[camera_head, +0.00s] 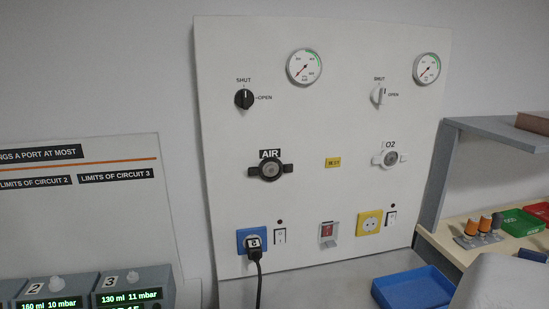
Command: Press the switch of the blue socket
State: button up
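The blue socket (251,231) is low on the left of the white wall panel. A black plug (254,242) with a pale label sits in it, and its black cord hangs down. A white rocker switch (280,237) is just right of the blue socket, with a small dark red lamp (280,221) above it. The lamp does not look lit. Which way the rocker is tipped is too small to tell. Nothing covers the switch in this view. My gripper is not in view.
Right of the switch are a red switch (327,231) in a pale frame and a yellow socket (369,222) with its own white switch (391,219). Below stand a blue tray (412,289) and, at right, a grey shelf (500,131). Numbered display units (133,291) stand at lower left.

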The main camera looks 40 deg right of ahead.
aim_at(280, 241)
jog(key=z, duration=1.55)
